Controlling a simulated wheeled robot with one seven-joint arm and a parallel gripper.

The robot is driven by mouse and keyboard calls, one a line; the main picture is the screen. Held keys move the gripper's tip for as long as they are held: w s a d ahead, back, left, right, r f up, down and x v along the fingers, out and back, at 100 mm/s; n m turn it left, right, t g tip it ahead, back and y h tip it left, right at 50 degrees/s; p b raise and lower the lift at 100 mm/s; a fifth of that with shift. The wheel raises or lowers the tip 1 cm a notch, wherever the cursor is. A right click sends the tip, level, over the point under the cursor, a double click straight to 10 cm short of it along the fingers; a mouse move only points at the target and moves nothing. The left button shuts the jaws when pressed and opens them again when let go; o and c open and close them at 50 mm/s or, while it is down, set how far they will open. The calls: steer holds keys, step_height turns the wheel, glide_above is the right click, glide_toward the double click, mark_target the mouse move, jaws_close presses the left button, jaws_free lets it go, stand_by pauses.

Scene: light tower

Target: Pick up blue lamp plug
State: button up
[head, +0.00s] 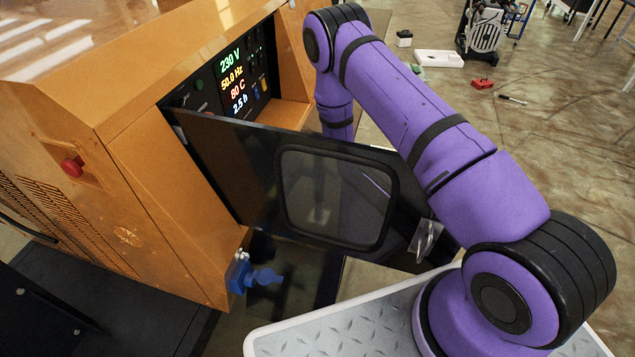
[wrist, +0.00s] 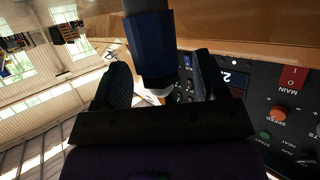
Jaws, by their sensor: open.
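In the wrist view, a dark blue ribbed plug (wrist: 155,48) with a grey-black end at the top of the picture stands between the fingers of my gripper (wrist: 161,78). The fingers are apart, one on either side of it, and a gap shows on at least the right side. I cannot tell whether the left finger touches it. In the head view my gripper is hidden behind the open door and my arm. Another blue plug (head: 265,277) sits in a blue socket (head: 238,273) at the orange machine's lower corner, far from my gripper.
The orange machine (head: 130,130) has a lit control panel (head: 232,80). Several items lie on the floor at the back right.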

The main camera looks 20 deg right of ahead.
steer(key=c, duration=1)
steer(key=shift+r, duration=0.1)
steer(key=shift+c, duration=0.2)
